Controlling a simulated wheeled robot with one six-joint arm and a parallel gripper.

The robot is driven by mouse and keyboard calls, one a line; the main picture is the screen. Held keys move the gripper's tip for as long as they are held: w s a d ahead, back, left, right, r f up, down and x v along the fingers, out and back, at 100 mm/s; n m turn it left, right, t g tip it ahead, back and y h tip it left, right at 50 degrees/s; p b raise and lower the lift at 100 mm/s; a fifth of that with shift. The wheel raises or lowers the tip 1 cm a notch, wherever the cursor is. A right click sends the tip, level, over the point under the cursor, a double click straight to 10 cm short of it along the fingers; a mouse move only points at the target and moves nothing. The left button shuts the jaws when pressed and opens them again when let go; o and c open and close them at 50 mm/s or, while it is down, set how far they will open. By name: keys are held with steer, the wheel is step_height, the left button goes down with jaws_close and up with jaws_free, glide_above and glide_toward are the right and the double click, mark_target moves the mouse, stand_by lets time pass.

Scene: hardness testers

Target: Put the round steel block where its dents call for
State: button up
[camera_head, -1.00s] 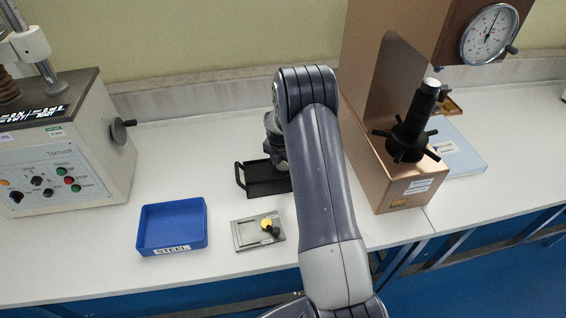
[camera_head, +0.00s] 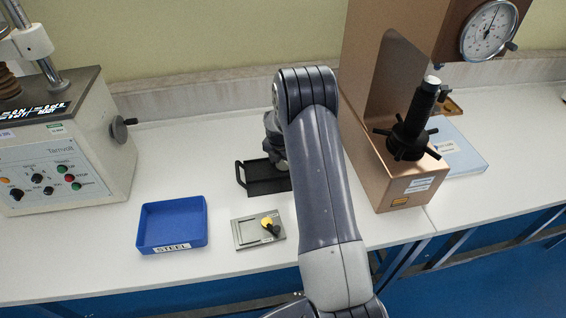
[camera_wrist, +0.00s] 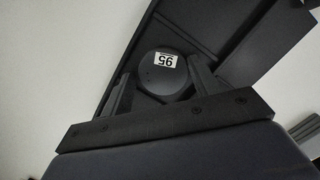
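The round steel block (camera_wrist: 160,84), dark grey in the wrist view, has a white label with an upside-down number that looks like 95. Dents on its face are too faint to make out. My gripper (camera_wrist: 162,70) has one finger on each side of the block, very close to it; I cannot tell whether both touch. A black tray with a handle (camera_head: 262,187) lies under my gripper in the head view, where my arm hides the block and fingertips. A blue bin (camera_head: 172,226) labelled STEEL stands to the left.
A copper-coloured tester (camera_head: 400,190) with a black spindle and a dial (camera_head: 489,31) stands at right. A flat grey plate (camera_head: 245,238) with a yellow-and-black piece lies near the front edge. A blue folder (camera_head: 462,158) lies behind right.

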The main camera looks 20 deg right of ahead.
mark_target(281, 170)
steer(key=shift+o, duration=0.4)
steer(key=shift+s+f, duration=0.55)
steer(key=shift+f, duration=0.3)
steer(key=shift+w+d+r+p, duration=0.1)
steer(key=shift+r+p, duration=0.55)
steer(key=shift+p, duration=0.15)
step_height(281, 170, up, 12)
steer(key=a+b, duration=0.1)
steer(key=shift+s+a+b, duration=0.15)
steer(key=shift+s+b, duration=0.15)
steer(key=shift+s, duration=0.15)
